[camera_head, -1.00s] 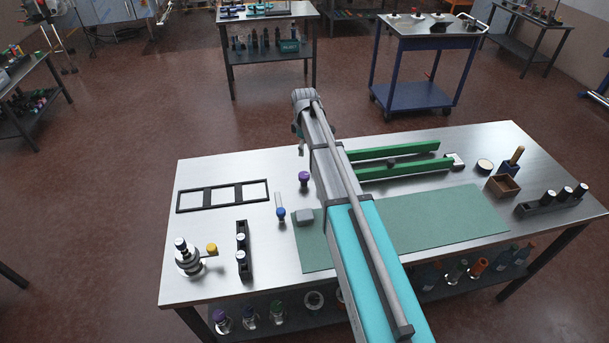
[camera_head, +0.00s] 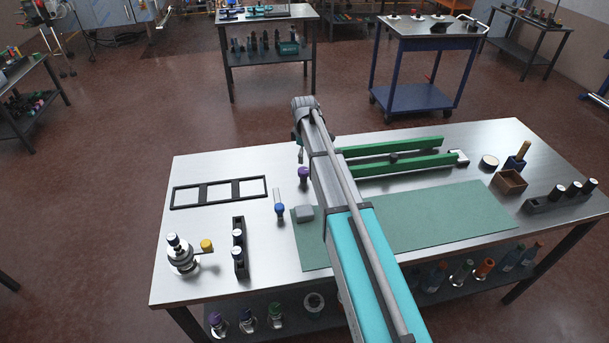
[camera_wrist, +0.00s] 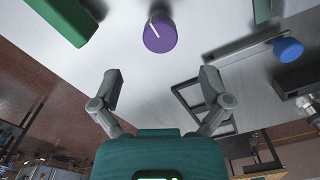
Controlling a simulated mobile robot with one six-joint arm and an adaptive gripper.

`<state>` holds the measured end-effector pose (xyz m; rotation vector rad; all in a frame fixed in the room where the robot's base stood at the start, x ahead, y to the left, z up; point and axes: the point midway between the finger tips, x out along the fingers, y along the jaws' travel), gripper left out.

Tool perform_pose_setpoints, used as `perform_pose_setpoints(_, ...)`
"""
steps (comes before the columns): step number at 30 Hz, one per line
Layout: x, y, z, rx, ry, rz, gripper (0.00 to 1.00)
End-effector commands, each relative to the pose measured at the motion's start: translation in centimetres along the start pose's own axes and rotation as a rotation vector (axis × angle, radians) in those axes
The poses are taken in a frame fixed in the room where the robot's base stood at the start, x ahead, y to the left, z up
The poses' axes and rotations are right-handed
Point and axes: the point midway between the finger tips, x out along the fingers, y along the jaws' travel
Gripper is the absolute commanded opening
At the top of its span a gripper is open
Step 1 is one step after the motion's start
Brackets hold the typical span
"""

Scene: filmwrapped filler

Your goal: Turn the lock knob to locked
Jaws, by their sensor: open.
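A purple knob (camera_head: 303,173) with a white line across its top stands on the steel table, left of my arm. It is large in the wrist view (camera_wrist: 160,33), the line pointing toward the upper left. A blue knob (camera_head: 280,209) at the end of a pale strip stands closer to the front; it also shows at the right of the wrist view (camera_wrist: 288,50). Nothing legible marks which one is the lock knob. My gripper (camera_wrist: 161,84) is open and empty, its fingers apart, with the purple knob ahead of the gap. My arm mostly hides the gripper in the head view.
Green rails (camera_head: 405,168) lie right of my arm. A black frame (camera_head: 219,192), a black holder (camera_head: 239,250) and a yellow-knobbed fitting (camera_head: 206,245) stand on the left. Bare steel surrounds the purple knob.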

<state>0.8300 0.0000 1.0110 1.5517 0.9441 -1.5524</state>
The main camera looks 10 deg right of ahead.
Motion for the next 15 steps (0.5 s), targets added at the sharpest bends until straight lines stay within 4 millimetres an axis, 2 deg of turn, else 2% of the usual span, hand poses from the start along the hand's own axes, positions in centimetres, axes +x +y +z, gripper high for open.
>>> perform_pose_setpoints(1,0.8,0.0,0.0,0.000,0.000,0.000,0.96)
perform_pose_setpoints(15,4.5,0.0,-0.1,-0.001,0.000,0.000,0.96)
